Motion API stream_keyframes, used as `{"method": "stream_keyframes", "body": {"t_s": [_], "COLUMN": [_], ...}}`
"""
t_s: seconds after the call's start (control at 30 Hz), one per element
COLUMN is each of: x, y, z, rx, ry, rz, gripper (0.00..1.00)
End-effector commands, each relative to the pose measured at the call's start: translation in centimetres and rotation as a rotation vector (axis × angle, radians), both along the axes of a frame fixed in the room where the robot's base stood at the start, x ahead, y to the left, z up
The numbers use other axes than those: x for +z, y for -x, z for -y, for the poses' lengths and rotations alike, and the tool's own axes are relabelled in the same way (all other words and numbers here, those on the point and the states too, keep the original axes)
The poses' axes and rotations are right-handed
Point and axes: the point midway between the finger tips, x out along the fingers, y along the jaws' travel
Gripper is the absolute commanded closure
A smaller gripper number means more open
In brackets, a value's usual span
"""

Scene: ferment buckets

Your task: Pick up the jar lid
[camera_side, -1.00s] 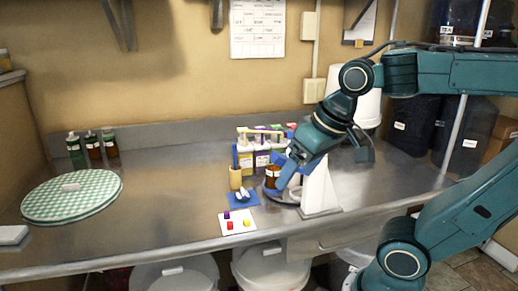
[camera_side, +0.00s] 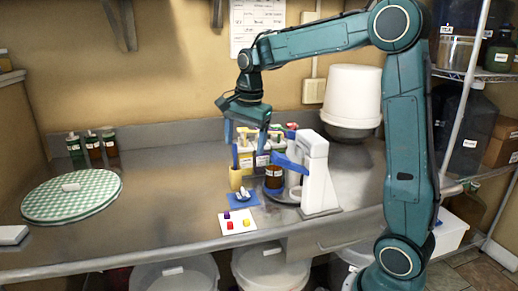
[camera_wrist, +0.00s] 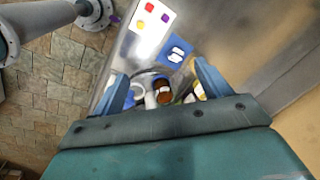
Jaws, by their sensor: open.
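My gripper (camera_side: 246,139) points down with its blue fingers apart, above the jars at the back of the counter. In the wrist view my gripper (camera_wrist: 160,78) has nothing between its fingertips. A brown jar with a white label (camera_side: 273,178) stands at the white stand (camera_side: 319,175); a blue part of the stand reaches over towards it. The brown jar also shows in the wrist view (camera_wrist: 163,86). I cannot make out a separate jar lid for sure. Small white pieces (camera_side: 243,195) lie on a blue mat (camera_side: 251,203); they are too small to identify.
A white card with coloured cubes (camera_side: 237,223) lies at the front edge. A yellow cup (camera_side: 235,178) and several labelled containers (camera_side: 245,160) stand close below my gripper. A round checkered cover (camera_side: 75,205) and small bottles (camera_side: 93,146) are at left. The middle-left counter is clear.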

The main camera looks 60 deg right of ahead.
Motion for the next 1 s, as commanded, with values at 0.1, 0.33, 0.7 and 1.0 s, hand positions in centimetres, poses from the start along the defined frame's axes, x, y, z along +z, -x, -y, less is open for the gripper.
{"method": "stream_keyframes", "body": {"t_s": [0.1, 0.33, 0.7, 1.0], "x": [-1.7, -5.1, -8.7, -9.2], "y": [-2.1, -5.2, -7.3, -7.4], "z": [2.0, 5.9, 9.3, 9.3], "rx": [-0.156, -0.456, -0.724, -0.732], "ry": [-0.027, -0.069, -0.096, -0.096], "rz": [-0.030, -0.082, -0.126, -0.128], "gripper": [0.24, 0.24, 0.24, 0.24]}}
